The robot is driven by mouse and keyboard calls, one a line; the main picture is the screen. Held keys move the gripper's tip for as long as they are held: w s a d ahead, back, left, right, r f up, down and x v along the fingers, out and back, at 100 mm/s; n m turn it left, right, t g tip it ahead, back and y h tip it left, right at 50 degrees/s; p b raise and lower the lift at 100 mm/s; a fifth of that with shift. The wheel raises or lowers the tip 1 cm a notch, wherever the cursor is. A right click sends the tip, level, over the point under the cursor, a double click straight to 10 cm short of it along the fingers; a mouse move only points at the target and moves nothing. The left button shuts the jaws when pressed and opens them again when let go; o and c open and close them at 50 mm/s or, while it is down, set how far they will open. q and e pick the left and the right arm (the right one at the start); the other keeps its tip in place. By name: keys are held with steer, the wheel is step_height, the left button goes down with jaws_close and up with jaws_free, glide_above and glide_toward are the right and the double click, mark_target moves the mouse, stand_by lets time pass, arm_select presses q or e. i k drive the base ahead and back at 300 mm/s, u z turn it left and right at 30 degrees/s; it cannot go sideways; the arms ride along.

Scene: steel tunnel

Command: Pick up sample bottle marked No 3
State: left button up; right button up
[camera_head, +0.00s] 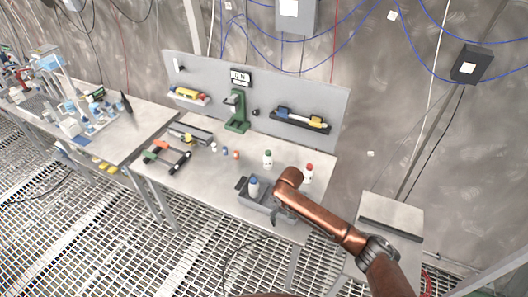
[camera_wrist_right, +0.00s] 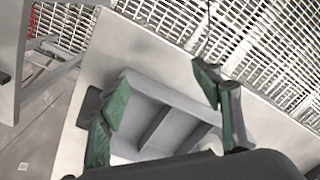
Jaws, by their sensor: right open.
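Bottles stand on the workbench: a white one with a green cap (camera_head: 267,160), a white one with a red cap (camera_head: 308,174), and a blue-capped one (camera_head: 254,187) standing in a grey tray (camera_head: 262,206). Their numbers are too small to read, so I cannot tell which is No 3. My right gripper (camera_head: 284,212) is above the right part of the tray, mostly hidden by its own arm. In the right wrist view its green fingers (camera_wrist_right: 165,95) are spread wide and empty, with the divided tray (camera_wrist_right: 150,92) beyond them. My left gripper is not in view.
Small blue and orange items (camera_head: 231,153) lie mid-bench. A green press (camera_head: 237,112) and a black rack (camera_head: 301,121) are at the back panel.

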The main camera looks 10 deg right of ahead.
mark_target(268, 158)
steer(key=i, duration=1.25)
